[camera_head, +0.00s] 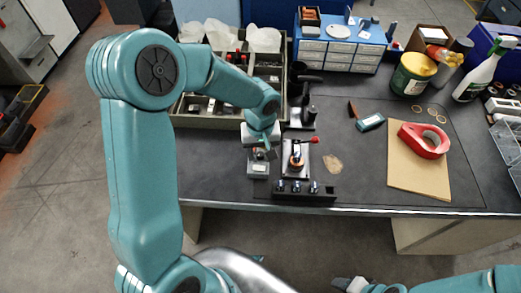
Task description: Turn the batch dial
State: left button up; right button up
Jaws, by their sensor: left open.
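My left arm reaches over the bench, and its gripper (261,152) is open, pointing down over a small grey box (258,170) near the bench's front edge. The gripper covers the top of this box, so I cannot tell whether a dial sits there or whether the fingers touch it. Just right of it stands a small fixture (296,158) with a round copper-and-black part and a red-knobbed lever (314,140). I cannot make out for sure which part is the batch dial. My right gripper (347,284) shows only partly at the bottom edge, below the bench; its jaws are unclear.
A dark rack (290,191) with several small posts lies along the front edge. A divided parts tray (222,118) stands behind my left forearm. A blue drawer unit (340,52) stands behind.

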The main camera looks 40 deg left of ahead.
pick_arm(q)
grip_shut()
